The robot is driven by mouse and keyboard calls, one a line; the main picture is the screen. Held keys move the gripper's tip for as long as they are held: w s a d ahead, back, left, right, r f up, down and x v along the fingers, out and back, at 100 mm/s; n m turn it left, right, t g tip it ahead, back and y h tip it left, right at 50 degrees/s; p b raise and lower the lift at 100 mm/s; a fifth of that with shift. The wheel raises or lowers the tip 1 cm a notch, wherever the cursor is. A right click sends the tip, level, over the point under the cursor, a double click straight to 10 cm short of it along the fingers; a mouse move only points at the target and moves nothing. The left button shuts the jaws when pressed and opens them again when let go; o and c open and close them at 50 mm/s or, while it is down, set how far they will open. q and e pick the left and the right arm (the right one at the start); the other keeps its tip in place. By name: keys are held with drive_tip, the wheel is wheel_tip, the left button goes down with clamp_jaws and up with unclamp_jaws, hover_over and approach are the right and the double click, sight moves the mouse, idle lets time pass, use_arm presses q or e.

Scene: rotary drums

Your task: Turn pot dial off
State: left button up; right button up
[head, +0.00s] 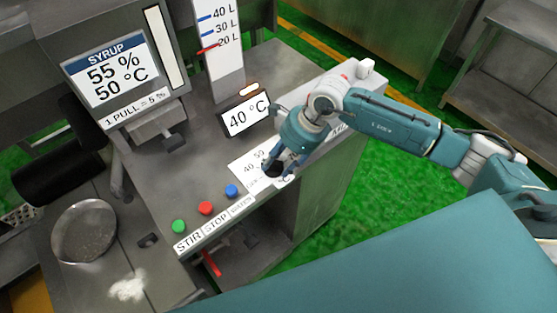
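The pot dial sits on a white scale plate (242,170) marked with numbers such as 40 and 50, on the grey console's top near its front edge. My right gripper (279,170) points down over the right part of this plate, at the dial. Its dark fingers hide most of the dial, so its pointer cannot be read. I cannot tell whether the fingers are closed on the dial or only around it. A small display (246,117) behind the plate reads 40 °C. My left gripper is not in view.
Green (179,226), red (206,208) and blue (231,191) buttons line the console's front, left of the plate. A syrup display (109,75) reads 55 % and 50 °C. A level gauge (222,50) stands behind. A round metal pan (84,232) is at lower left.

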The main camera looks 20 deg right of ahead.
clamp_jaws()
drive_tip(key=shift+w+f+n+b, duration=0.1)
drive_tip(key=shift+n+b, duration=0.2)
drive_tip(key=shift+b, duration=0.4)
drive_tip(key=n+g+b, duration=0.1)
drive_tip(key=n+b, duration=0.1)
drive_tip(key=b, duration=0.1)
drive_tip(key=n+b, duration=0.2)
drive_tip(key=b, duration=0.2)
drive_tip(key=w+n+g+b, duration=0.1)
drive_tip(key=n+b, duration=0.1)
drive_tip(key=b, duration=0.1)
drive_tip(key=shift+d+g+y+b, duration=0.2)
drive_tip(key=shift+g+y+b, duration=0.1)
drive_tip(key=shift+b, duration=0.1)
drive_tip(key=shift+r+n+g+b, duration=0.2)
drive_tip(key=shift+n+g+b, duration=0.2)
drive_tip(key=shift+n+b, duration=0.85)
drive_tip(key=shift+o, duration=0.5)
unclamp_jaws()
